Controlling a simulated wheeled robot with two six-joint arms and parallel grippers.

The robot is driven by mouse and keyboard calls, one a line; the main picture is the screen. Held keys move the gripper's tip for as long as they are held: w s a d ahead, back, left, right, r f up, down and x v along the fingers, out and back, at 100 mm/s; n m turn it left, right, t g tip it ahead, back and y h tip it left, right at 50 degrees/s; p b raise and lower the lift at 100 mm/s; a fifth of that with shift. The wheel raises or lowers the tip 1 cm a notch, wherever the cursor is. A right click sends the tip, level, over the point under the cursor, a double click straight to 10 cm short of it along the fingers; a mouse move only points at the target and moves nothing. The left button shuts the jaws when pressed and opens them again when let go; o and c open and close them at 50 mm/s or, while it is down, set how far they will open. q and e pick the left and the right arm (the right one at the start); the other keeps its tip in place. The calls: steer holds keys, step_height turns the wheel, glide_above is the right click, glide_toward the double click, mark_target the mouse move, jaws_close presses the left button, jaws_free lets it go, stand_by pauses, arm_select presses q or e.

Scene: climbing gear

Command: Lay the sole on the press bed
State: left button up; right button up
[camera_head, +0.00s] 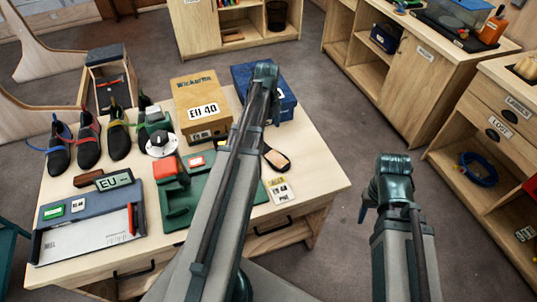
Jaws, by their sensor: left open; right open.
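A small sole (277,159), dark with a tan edge, lies on the wooden table (325,180) just right of my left arm. A green press-like device (178,207) with a red block on it stands near the table's front middle. Its right side is partly hidden behind my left arm, and I cannot make out its bed clearly. My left gripper (264,73) is at the far end of that arm, over the blue box, apart from the sole. My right gripper (393,167) is over the floor, right of the table. Both are open and hold nothing visible; their fingers are hard to make out.
Several climbing shoes (88,146) stand at the left. A yellow EU 40 box (200,104) and a blue box (287,105) stand at the back. A blue-and-white tray (90,233) lies front left. A label card (281,190) lies near the sole. Cabinets (400,75) stand right.

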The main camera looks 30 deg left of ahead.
mark_target(268, 151)
arm_select(q)
steer(key=shift+w+f+b, duration=0.2)
steer(key=shift+f+b, duration=5.75)
steer(key=shift+f, duration=0.4)
steer(key=shift+r, duration=0.1)
jaws_close()
